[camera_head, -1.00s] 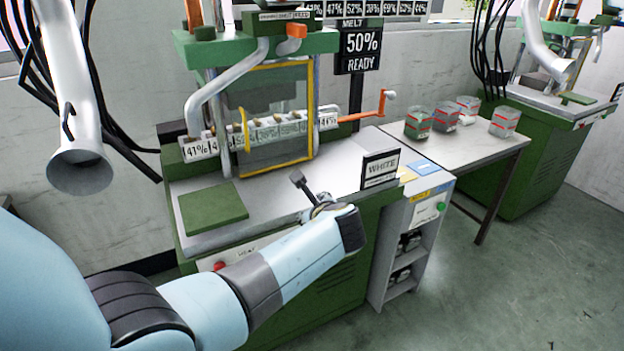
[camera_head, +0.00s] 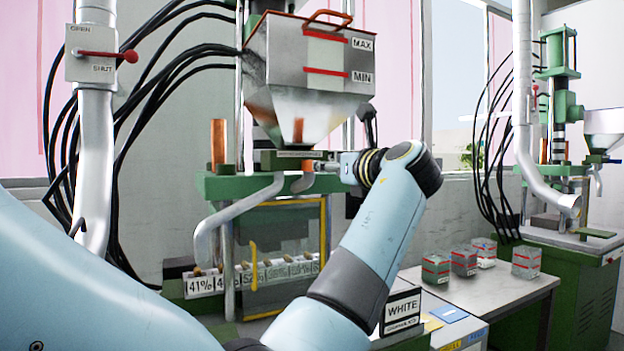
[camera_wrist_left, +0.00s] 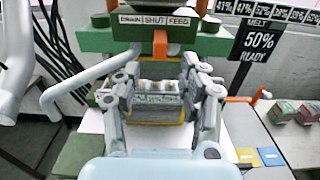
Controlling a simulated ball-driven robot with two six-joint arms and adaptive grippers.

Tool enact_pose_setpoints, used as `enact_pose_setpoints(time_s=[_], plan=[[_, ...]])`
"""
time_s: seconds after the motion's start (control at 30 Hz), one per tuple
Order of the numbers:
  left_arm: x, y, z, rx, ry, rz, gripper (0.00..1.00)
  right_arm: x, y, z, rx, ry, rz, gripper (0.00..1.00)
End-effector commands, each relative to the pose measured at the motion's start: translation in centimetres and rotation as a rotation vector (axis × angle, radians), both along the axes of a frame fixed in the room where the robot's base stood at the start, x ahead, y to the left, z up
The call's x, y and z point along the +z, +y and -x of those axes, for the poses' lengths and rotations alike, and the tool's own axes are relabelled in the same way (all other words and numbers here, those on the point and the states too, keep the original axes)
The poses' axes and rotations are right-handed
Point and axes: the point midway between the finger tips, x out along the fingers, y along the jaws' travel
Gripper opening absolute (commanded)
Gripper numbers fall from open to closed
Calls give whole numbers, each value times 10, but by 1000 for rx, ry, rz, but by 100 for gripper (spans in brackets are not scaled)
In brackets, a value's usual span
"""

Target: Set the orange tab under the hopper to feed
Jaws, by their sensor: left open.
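The orange tab (camera_head: 303,183) hangs from the green block under the clear-fronted hopper (camera_head: 310,70). In the left wrist view the orange tab (camera_wrist_left: 160,43) hangs below the word SHUT on the label plate (camera_wrist_left: 155,20), which reads DRAIN, SHUT, FEED, with FEED on the right. My left gripper (camera_head: 335,167) is just right of the tab in the head view. In the wrist view my left gripper (camera_wrist_left: 158,68) is open and empty, and the tab shows ahead, between and slightly above its fingertips. Contact cannot be told. My right gripper is in neither view.
A grey bent pipe (camera_head: 225,215) passes left of the tab. A yellow-framed guard (camera_head: 253,265) and a row of percentage tags (camera_head: 205,285) lie below. A WHITE sign (camera_head: 402,310) stands right of my forearm. Several pellet boxes (camera_head: 465,262) sit on the side table.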

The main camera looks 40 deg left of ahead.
Motion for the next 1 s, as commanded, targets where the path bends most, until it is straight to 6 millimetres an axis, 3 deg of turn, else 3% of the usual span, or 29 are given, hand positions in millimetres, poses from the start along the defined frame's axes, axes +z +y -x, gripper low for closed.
enact_pose_setpoints(time_s=[0.3, 0.5, 0.87, 1.0], plan=[[2, 59, -24, 2, 4, -3, 42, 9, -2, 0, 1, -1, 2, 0], [0, 82, -35, 0, 5, -2, 42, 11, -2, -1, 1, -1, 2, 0], [-1, 88, -38, -2, 3, 1, 42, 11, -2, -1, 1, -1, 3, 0], [-1, 88, -38, -2, 3, 1, 27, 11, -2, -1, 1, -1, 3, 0]])
